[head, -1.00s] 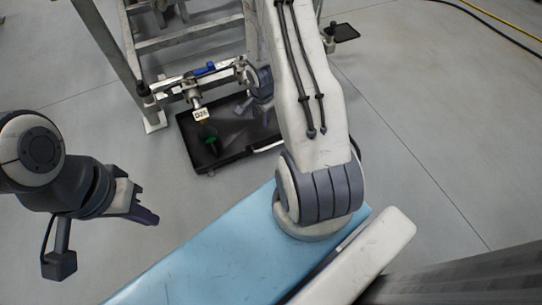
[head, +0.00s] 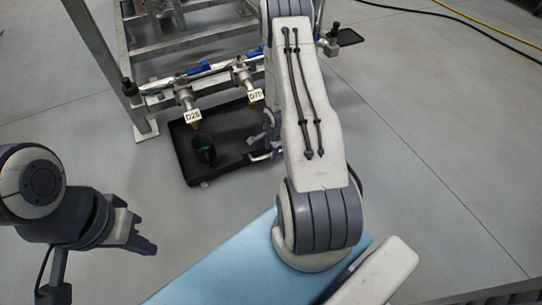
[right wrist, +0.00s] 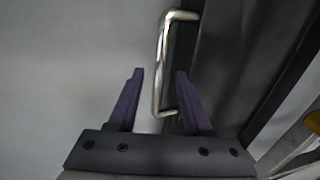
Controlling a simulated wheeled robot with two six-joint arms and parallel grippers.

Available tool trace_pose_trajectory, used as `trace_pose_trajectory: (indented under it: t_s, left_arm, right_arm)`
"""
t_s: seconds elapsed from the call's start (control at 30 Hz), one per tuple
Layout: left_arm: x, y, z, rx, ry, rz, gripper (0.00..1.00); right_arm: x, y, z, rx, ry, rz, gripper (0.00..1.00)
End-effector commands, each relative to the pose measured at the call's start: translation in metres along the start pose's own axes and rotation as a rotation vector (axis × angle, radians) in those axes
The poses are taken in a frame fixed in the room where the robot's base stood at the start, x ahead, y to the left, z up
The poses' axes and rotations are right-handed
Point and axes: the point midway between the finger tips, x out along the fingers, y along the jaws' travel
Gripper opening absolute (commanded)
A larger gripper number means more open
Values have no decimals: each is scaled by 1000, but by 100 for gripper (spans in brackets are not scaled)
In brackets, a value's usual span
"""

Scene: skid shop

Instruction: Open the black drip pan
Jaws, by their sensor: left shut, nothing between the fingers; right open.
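The black drip pan (head: 234,140) lies on the floor under the pipe rack, with a dark cup with green inside (head: 204,149) standing in it. My right gripper (head: 270,143) is at the pan's right front edge, partly hidden behind my own arm. In the right wrist view the pan's shiny metal handle (right wrist: 163,62) reaches down between the open fingers of my right gripper (right wrist: 158,85). It is nearer the right finger, with a visible gap to the left one. My left gripper (head: 146,245) is shut and empty, left of the pan and well apart from it.
A metal frame (head: 100,55) carries pipes with tags D25 (head: 193,117) and D70 (head: 256,96) above the pan. A light blue surface (head: 235,265) lies in front. Open grey floor (head: 430,150) spreads on the right.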

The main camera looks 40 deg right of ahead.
Motion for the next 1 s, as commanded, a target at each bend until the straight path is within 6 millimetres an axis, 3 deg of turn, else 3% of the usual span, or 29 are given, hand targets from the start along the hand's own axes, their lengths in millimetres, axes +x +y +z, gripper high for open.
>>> trace_pose_trajectory:
  t_s: [0.1, 0.4, 0.43, 0.5, 0.57, 1.0]
  left_arm:
    - [7, 0, 0, 0, 0, 0, 0]
    - [7, 0, 0, 0, 0, 0, 0]
    - [7, 0, 0, 0, 0, 0, 0]
    - [7, 0, 0, 0, 0, 0, 0]
    - [7, 0, 0, 0, 0, 0, 0]
    - [7, 0, 0, 0, 0, 0, 0]
  right_arm:
    - [9, 0, 0, -2, 0, 0, 50]
    - [10, 0, 0, -1, 0, 0, 50]
    - [10, 0, 0, -1, 0, 0, 46]
    - [10, 0, 0, -1, 0, 1, 19]
    - [10, 0, 0, -1, 0, 1, 0]
    - [10, 0, 0, -1, 0, 1, 0]
